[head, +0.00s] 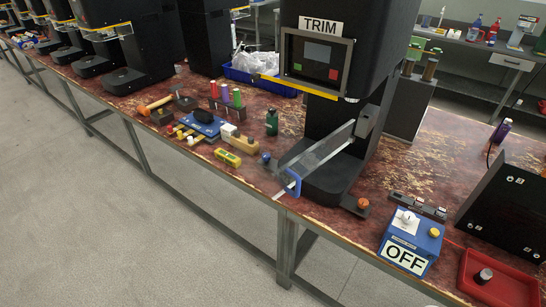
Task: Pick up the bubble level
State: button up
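A small yellow block with a pale greenish patch on top, which looks like the bubble level (228,157), lies flat near the front edge of the worn red-brown bench (215,178). It sits in front of a wooden block with a white part (238,142) and to the left of a small blue-topped item (266,159). It appears unobstructed from above. My gripper is not in view.
A blue pad with a dark item (200,124), a hammer (156,104) and a green bottle (271,122) are nearby. The TRIM machine's clear guard (322,158) rises to the right. A blue OFF box (410,247) and red tray (497,282) stand further right. Floor in front is clear.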

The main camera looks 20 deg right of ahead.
aim_at(230, 159)
jog(key=i+j+u, duration=0.25)
jog(key=i, duration=0.35)
jog(key=i+j+u, duration=0.2)
jog(key=i, duration=0.35)
jog(key=i+j+u, duration=0.1)
jog(key=i+u, duration=0.15)
jog(key=i, duration=0.4)
jog(key=i+j+z, duration=0.15)
jog(key=i+z, duration=0.25)
jog(key=i, duration=0.25)
